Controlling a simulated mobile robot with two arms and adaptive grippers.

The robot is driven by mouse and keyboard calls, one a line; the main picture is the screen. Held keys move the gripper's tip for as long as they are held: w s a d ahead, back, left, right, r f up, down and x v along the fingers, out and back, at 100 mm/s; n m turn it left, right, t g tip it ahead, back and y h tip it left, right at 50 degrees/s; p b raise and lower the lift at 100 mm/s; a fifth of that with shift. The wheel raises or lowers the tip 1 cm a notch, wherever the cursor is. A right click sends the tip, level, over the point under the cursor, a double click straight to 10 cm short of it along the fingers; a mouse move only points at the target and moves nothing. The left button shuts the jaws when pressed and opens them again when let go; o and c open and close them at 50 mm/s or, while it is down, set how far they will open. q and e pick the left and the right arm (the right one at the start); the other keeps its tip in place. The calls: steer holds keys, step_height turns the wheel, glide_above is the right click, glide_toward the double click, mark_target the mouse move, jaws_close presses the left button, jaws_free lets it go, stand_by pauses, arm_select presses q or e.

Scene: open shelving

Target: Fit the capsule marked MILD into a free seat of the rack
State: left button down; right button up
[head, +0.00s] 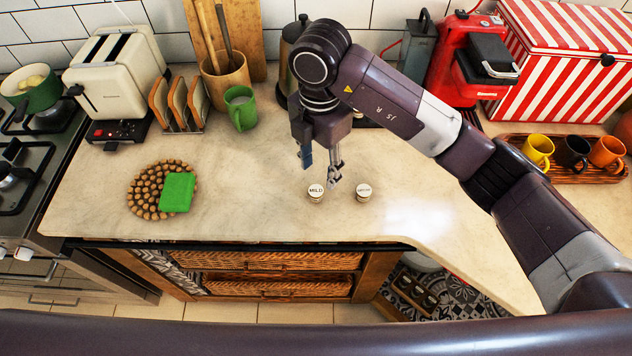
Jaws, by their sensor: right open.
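The capsule marked MILD (316,191) stands upright on the pale counter, its white lid with dark lettering facing up. A second, similar capsule (363,192) stands just to its right, its lettering too small to read surely. My right gripper (321,168) points down with its fingers apart and empty. It is just behind and above the MILD capsule in the picture; I cannot tell the exact height gap. No rack with seats is clearly seen on the counter; part of the area behind my right arm is hidden. My left gripper is out of view.
A round mat (144,185) with a green cloth (178,192) lies to the left. A green mug (240,107), toast rack (178,103) and toaster (118,72) stand behind. A mug tray (575,176) is at right. The counter around the capsules is clear.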

mark_target(317, 190)
steer(key=f+p, duration=0.1)
steer(key=s+f, duration=0.1)
steer(key=shift+a+f+p, duration=0.2)
steer(key=shift+f+p, duration=0.15)
steer(key=shift+f, duration=0.05)
steer(key=f, duration=0.2)
steer(key=shift+w+a+f+p, duration=0.1)
steer(key=shift+w+f+p, duration=0.1)
steer(key=shift+f+p, duration=0.1)
steer(key=shift+f, duration=0.4)
steer(key=c, duration=0.8)
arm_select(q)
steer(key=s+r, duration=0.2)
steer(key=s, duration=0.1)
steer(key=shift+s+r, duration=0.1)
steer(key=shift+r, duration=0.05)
